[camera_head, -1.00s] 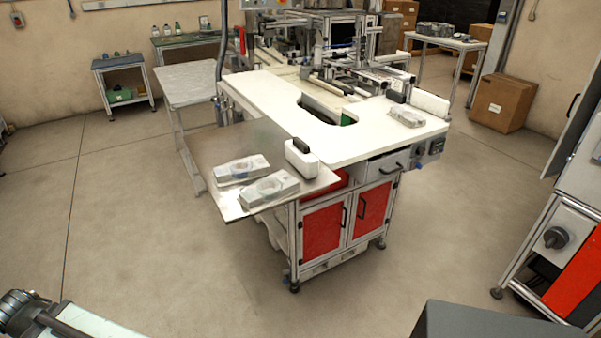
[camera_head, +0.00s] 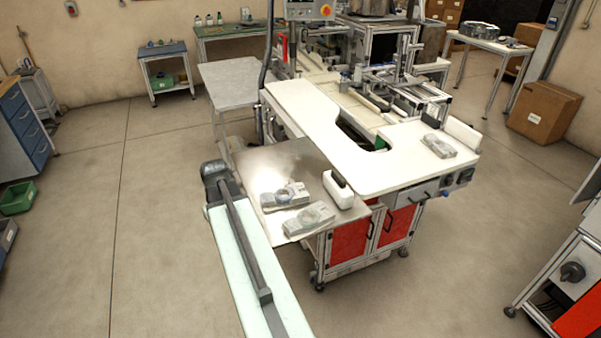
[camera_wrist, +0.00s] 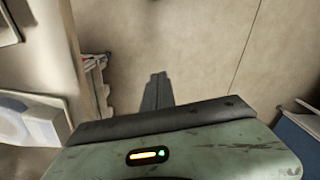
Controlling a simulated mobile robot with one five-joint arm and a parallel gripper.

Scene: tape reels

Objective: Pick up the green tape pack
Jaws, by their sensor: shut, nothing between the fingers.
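I cannot make out a clearly green tape pack. Two pale grey packs, each with a round centre, lie side by side on the metal side table: a far one (camera_head: 285,197) and a near one (camera_head: 308,220). A third grey pack (camera_head: 438,146) lies on the white worktop at the right. My gripper (camera_wrist: 157,90) shows in the wrist view with its dark fingers together and empty, above the floor. In the head view my arm reaches up to the left of the side table. A pale object with a rounded part (camera_wrist: 25,118) is cut off at the wrist view's left edge.
The metal side table (camera_head: 262,165) adjoins the white worktop (camera_head: 330,135). A white block with a black handle (camera_head: 340,190) stands beside the packs. A green bin (camera_head: 17,197) is on the floor at far left, by a blue drawer cabinet (camera_head: 25,130). Floor at left is open.

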